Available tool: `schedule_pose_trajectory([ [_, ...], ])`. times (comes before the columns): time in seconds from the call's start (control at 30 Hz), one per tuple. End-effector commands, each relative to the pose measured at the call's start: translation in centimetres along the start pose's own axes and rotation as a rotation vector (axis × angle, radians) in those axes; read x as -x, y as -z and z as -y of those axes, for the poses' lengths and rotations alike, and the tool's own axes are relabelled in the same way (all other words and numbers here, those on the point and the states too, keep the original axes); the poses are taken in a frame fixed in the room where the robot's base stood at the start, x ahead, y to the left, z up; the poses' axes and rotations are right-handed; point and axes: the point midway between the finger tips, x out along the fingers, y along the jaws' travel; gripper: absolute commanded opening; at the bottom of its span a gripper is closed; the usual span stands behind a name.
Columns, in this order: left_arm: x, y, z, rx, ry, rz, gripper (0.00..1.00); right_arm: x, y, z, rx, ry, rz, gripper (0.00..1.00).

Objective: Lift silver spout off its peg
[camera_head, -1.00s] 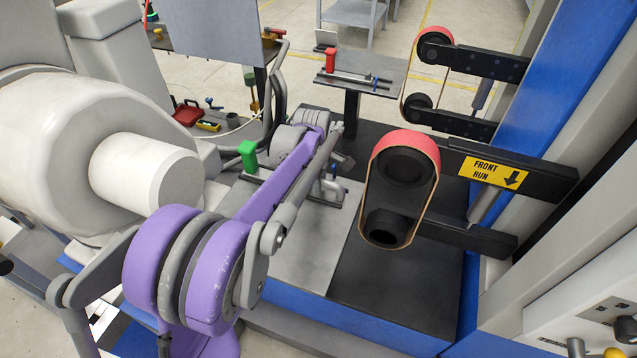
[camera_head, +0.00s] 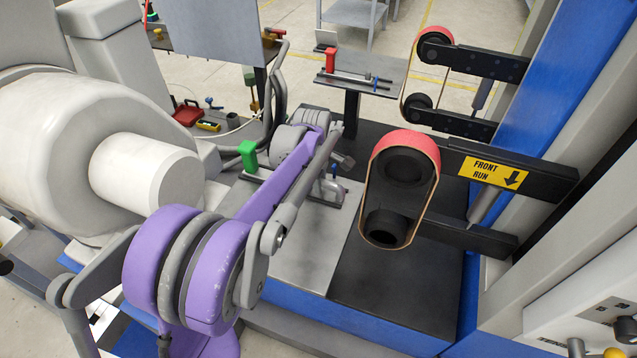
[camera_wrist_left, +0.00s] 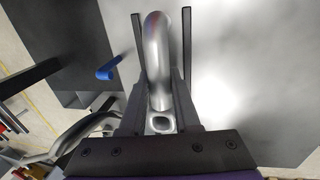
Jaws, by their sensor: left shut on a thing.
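The silver spout (camera_wrist_left: 158,50) is a curved, shiny metal tube. In the left wrist view it stands between the two dark fingers of my left gripper (camera_wrist_left: 160,75), with an open tube end facing the camera. The gripper is shut on it. In the head view my left gripper (camera_head: 342,160) is at the far end of the purple arm, over the grey plate. The spout (camera_head: 328,188) shows there only in small part, below the gripper. The peg is hidden, so I cannot tell whether the spout touches it. My right gripper is not in view.
A green block (camera_head: 247,150) stands beside the forearm. Belt-grinder arms with a red belt (camera_head: 402,145) stick out close on the right. A small table (camera_head: 365,75) with a red block is behind. A blue handle (camera_wrist_left: 107,70) shows in the wrist view.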

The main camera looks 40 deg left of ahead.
Motion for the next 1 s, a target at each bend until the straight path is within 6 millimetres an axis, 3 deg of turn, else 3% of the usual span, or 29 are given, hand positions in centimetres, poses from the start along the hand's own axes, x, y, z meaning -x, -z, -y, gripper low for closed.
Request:
schedule_pose_trajectory([
  [0.37,0.3,0.0,-0.1,0.0,-0.001,0.0,0.0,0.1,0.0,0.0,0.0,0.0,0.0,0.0],
  [0.47,1.5,0.0,-0.3,0.0,-0.001,0.0,0.0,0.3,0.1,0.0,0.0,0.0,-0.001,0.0],
  [0.8,7.9,0.0,-1.6,0.001,-0.001,0.0,0.0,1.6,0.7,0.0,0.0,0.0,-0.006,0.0],
  [1.0,9.7,0.0,-1.9,0.0,0.0,0.0,0.0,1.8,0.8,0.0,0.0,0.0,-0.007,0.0],
])
